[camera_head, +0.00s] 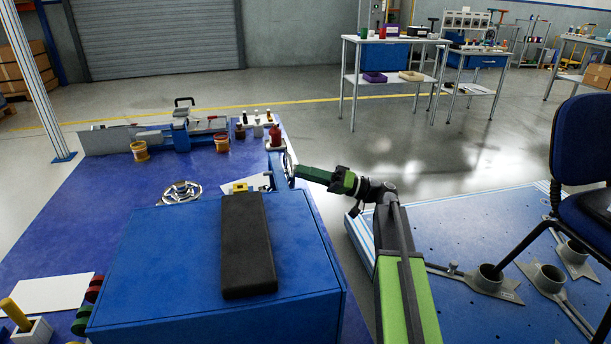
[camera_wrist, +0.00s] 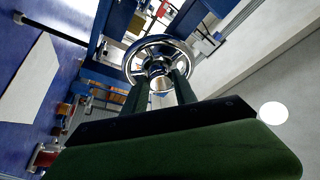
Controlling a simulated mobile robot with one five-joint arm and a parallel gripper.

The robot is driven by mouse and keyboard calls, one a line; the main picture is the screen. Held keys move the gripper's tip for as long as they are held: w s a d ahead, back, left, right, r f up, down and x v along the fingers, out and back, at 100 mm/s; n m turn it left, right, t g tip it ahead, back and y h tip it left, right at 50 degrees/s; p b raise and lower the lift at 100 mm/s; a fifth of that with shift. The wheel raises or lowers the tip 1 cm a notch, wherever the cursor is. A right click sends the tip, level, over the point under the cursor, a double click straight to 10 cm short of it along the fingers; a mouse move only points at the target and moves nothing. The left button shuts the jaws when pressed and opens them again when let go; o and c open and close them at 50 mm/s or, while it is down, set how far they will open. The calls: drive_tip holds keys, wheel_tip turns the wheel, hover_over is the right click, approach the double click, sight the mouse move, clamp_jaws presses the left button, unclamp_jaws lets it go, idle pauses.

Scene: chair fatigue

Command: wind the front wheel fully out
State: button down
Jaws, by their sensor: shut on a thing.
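The front wheel (camera_wrist: 188,50) is a shiny metal handwheel with a round rim and a central hub, in the upper middle of the wrist view. In the head view it shows edge-on (camera_head: 289,163) at the right side of the blue bench. My green gripper (camera_wrist: 160,88) has its two fingers on either side of a bright metal part at the wheel's centre and is shut on the wheel. In the head view my gripper (camera_head: 298,172) reaches the wheel from the right. The fingertips' exact contact is partly hidden.
A blue box (camera_head: 170,260) with a black pad (camera_head: 247,245) stands in front on the bench. Another spoked handwheel (camera_head: 180,192) lies behind it. A red bottle (camera_head: 275,137) stands close to the front wheel. A blue platform (camera_head: 470,235) and chair (camera_head: 583,150) are at right.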

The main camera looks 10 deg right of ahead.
idle(0.4)
drive_tip(key=c, duration=1)
unclamp_jaws()
drive_tip(key=shift+d, duration=0.1)
drive_tip(key=b+v, duration=0.4)
drive_tip(key=v, duration=1.3)
drive_tip(key=shift+b, duration=0.4)
drive_tip(key=shift+s+d, duration=0.1)
